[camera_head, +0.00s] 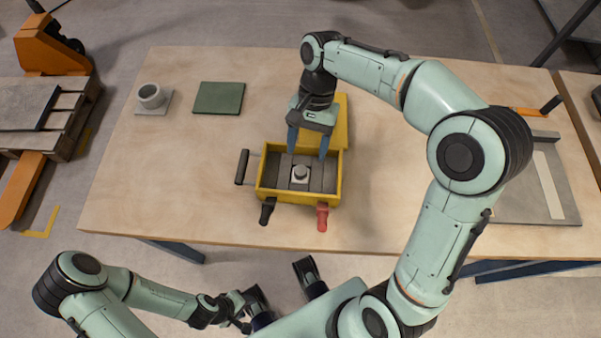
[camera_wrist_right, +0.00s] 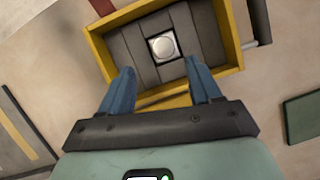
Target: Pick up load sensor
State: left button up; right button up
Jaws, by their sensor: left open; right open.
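The load sensor (camera_head: 300,173) is a small light-grey square block with a round silver top. It sits on the dark floor of a yellow-walled box (camera_head: 258,181) on the wooden table. In the right wrist view the load sensor (camera_wrist_right: 164,46) lies inside the box (camera_wrist_right: 105,63), beyond my fingertips. My right gripper (camera_head: 308,150) is open and empty, pointing down above the back edge of the box; it also shows in the right wrist view (camera_wrist_right: 163,82). My left gripper (camera_head: 240,312) is open, low in front of the table, away from the box.
A dark handle (camera_head: 242,167) sticks out left of the box, with a black (camera_head: 267,211) and a red grip (camera_head: 322,217) in front. A yellow panel (camera_head: 342,125) stands behind. A green plate (camera_head: 219,98), a grey cup-like part (camera_head: 151,96) and a grey tray (camera_head: 560,205) lie apart.

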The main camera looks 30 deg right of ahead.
aim_at(301, 169)
jog(key=shift+a+b+x, duration=0.2)
jog(key=shift+b+x, duration=0.1)
jog(key=shift+x, duration=1.05)
jog(key=shift+a+b+x, duration=0.2)
jog(key=shift+b+x, duration=0.1)
jog(key=shift+x, duration=1.1)
jog(key=shift+r, duration=0.2)
grip_shut()
